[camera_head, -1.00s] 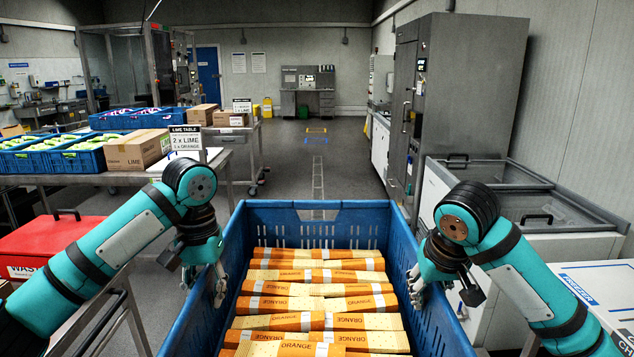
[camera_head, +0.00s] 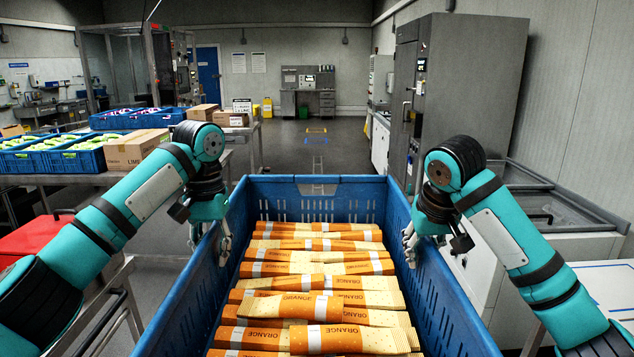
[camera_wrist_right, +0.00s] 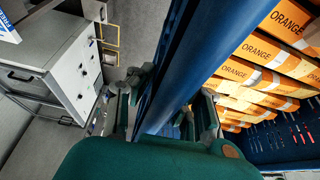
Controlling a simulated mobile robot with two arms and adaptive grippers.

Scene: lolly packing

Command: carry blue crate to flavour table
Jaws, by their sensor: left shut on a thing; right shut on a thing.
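The blue crate (camera_head: 318,187) is in front of me in the head view, filled with rows of orange-and-cream packs marked ORANGE (camera_head: 318,283). My left gripper (camera_head: 222,240) is shut on the crate's left wall. My right gripper (camera_head: 411,243) is shut on its right wall. In the right wrist view the crate's wall (camera_wrist_right: 190,65) runs between the fingers of the right gripper (camera_wrist_right: 160,115). The crate's near end is cut off by the frame.
A table at left holds blue crates with green packs (camera_head: 82,155) and a cardboard box (camera_head: 135,150). A red-lidded bin (camera_head: 35,238) is at near left. A chest freezer (camera_head: 555,215) and tall grey cabinet (camera_head: 460,95) line the right.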

